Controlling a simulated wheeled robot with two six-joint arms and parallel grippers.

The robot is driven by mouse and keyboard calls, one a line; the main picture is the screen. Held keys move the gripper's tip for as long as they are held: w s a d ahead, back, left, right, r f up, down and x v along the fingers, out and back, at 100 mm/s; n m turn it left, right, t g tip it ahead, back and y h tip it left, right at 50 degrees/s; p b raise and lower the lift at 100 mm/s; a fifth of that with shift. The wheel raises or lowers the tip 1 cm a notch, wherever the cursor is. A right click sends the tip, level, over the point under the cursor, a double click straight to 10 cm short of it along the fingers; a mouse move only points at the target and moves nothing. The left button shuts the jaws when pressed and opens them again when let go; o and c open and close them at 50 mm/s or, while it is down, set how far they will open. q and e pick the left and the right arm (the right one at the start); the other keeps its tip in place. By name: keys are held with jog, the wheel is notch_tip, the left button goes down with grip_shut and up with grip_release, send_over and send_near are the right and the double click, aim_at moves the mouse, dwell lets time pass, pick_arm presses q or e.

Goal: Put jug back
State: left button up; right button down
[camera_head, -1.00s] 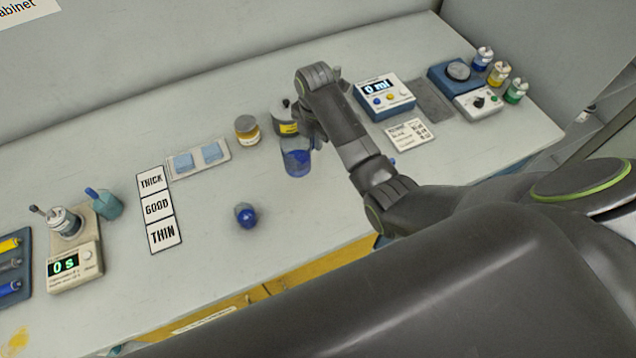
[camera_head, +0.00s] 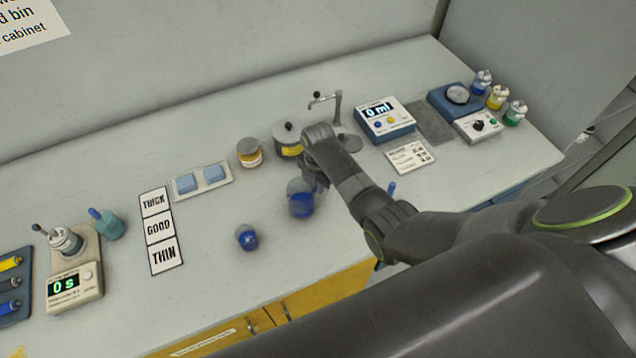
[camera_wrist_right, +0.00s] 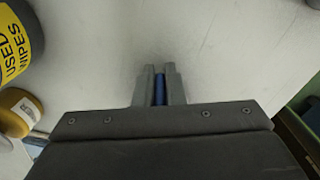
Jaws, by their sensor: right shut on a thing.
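The jug (camera_head: 300,204) is a small clear vessel with blue liquid in it. In the head view it shows slightly blurred over the front middle of the bench, just left of my right forearm. My right gripper (camera_head: 315,183) is at its upper right side, shut on it. In the right wrist view, the fingertips (camera_wrist_right: 160,84) close on a narrow blue strip, apparently part of the jug; the rest of it is hidden. I cannot tell whether the jug touches the bench. My left gripper is not in view.
A small blue-filled pot (camera_head: 246,237) stands left of the jug. Behind are a grey wipes tin (camera_head: 287,137), an amber jar (camera_head: 249,153) and a metal tap (camera_head: 337,108). A display unit (camera_head: 384,119) stands right. Bench is clear between the pot and the THIN card (camera_head: 164,255).

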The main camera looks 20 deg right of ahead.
jog(key=shift+f, duration=0.1)
jog(key=c, duration=1.5)
grip_release()
jog(key=shift+r, duration=0.55)
notch_tip(320, 180, up, 11)
jog(key=shift+r+b, duration=0.1)
jog(key=shift+b, duration=0.2)
